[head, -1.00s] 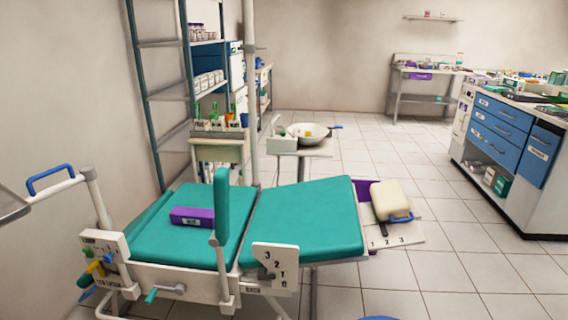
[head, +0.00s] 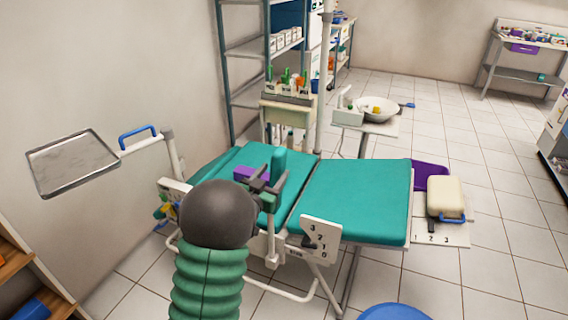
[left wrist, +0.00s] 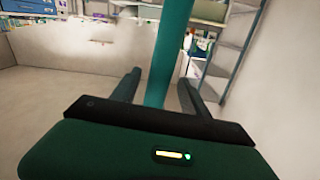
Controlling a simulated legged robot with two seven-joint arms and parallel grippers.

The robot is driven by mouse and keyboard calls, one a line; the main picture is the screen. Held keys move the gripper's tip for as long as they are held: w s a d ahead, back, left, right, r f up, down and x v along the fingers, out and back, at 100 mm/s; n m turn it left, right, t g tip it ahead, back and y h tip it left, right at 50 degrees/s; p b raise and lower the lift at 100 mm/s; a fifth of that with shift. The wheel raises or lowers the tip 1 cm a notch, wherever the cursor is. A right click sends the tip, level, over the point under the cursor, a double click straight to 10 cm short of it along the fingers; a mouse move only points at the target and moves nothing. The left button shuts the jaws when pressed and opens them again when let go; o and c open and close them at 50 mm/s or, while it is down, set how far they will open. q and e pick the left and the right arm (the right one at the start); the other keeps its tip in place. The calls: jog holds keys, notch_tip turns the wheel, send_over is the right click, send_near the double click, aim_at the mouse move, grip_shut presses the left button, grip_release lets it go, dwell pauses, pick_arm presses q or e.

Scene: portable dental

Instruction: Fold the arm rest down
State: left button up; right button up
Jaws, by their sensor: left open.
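In the left wrist view the arm rest (left wrist: 168,50) rises as a teal post between the two open fingers of my left gripper (left wrist: 160,84). I cannot tell whether either finger touches it. The arm rest's lower part is hidden behind the gripper. My right gripper is not in view.
A purple box (head: 250,174) lies on the chair seat. A metal tray (head: 72,165) is on an arm at the left. A numbered white plate (head: 322,238) is on the chair's near side. A blue round stool (head: 394,312) is at the bottom edge. Tiled floor is free at the right.

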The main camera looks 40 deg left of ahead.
pick_arm(q)
jog(key=x, duration=0.5)
jog(key=shift+w+d+b, duration=0.1)
jog(key=shift+w+b, duration=0.15)
jog(key=shift+b, duration=0.05)
jog(key=shift+w+a, duration=0.35)
jog(key=shift+w, duration=0.15)
jog(key=shift+c, duration=0.4)
grip_shut()
